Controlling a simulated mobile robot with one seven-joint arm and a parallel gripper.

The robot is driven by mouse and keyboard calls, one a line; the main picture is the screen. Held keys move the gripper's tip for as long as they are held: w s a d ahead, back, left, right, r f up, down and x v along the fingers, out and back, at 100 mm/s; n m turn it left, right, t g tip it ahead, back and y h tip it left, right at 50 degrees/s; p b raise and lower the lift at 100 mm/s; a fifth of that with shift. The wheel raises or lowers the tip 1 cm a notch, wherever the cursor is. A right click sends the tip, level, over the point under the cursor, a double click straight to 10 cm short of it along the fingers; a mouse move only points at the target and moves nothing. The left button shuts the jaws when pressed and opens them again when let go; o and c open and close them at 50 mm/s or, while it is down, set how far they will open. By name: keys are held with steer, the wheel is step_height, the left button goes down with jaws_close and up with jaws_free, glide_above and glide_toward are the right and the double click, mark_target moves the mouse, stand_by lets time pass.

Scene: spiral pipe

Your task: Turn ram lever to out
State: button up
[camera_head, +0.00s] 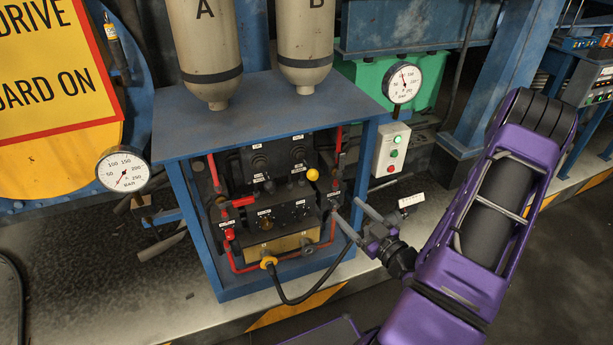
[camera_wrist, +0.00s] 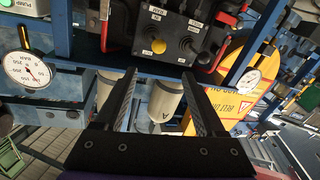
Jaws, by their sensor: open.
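A black control panel sits inside a blue cabinet. A lever with a yellow ball knob (camera_head: 312,174) sticks out at its upper right. In the wrist view, which is upside down, the yellow knob (camera_wrist: 158,46) shows beyond my fingertips, beside a black-tipped lever (camera_wrist: 188,43). My gripper (camera_head: 346,210) is open and empty, in front of the cabinet's right side, below and right of the yellow knob. It appears apart from the levers.
Red handles (camera_head: 243,201) and red pipes frame the panel. A blue top (camera_head: 255,115) overhangs it, with tanks A (camera_head: 207,50) and B (camera_head: 306,40) above. A black cable (camera_head: 310,296) loops below. Gauges stand left (camera_head: 123,170) and right (camera_head: 402,83). A button box (camera_head: 391,149) stands right.

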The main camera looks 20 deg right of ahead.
mark_target(316, 178)
steer(key=w+a, duration=0.1)
steer(key=w, duration=1)
steer(key=w+a, duration=0.1)
steer(key=w, duration=0.5)
steer(key=shift+a, duration=0.35)
jaws_close()
stand_by(0.5)
